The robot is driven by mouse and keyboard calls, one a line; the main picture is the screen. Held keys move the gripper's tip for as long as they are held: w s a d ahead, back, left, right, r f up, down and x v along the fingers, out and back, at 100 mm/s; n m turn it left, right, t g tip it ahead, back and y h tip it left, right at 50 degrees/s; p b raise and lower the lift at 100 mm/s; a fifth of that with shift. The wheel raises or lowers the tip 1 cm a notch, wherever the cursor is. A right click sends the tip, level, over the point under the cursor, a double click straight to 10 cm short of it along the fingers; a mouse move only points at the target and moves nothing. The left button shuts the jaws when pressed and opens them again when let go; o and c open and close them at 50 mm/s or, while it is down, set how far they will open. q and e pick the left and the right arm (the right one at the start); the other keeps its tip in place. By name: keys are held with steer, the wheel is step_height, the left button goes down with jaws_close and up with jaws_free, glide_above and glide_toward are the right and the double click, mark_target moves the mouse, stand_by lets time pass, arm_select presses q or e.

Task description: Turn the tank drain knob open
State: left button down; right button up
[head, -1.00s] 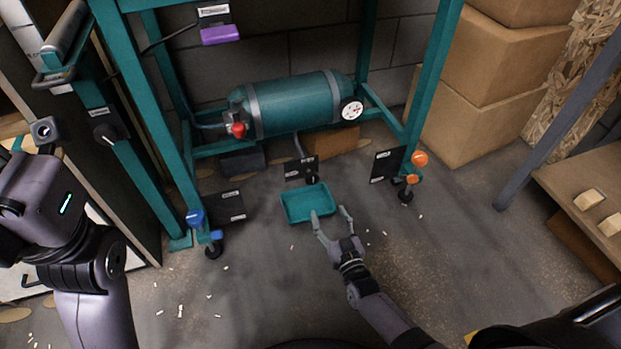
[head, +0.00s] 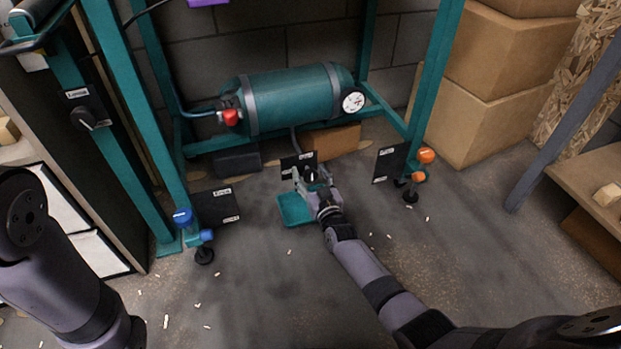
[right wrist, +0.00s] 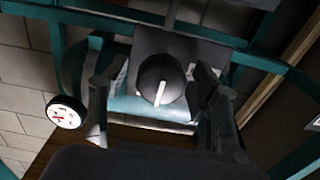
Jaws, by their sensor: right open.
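The drain knob (right wrist: 160,80) is round and black with a white pointer bar, mounted in front of a dark plate (right wrist: 180,42). In the right wrist view it sits between my two open fingers, with a gap visible on each side; the bar runs nearly upright, leaning slightly right. In the head view the knob (head: 310,175) is small, below the teal tank (head: 290,97). My right gripper (head: 311,183) is open around it; whether a finger touches it is unclear. My left arm shows at the left, its gripper out of view.
A teal tray (head: 294,210) lies on the floor just below my right gripper. Blue (head: 183,217) and orange (head: 426,156) knobs flank the frame's legs. A red valve (head: 231,117) and a gauge (head: 353,102) are on the tank. Cardboard boxes (head: 490,125) stand right.

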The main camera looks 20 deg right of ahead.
steer(key=shift+c, duration=0.3)
steer(key=c, duration=1.1)
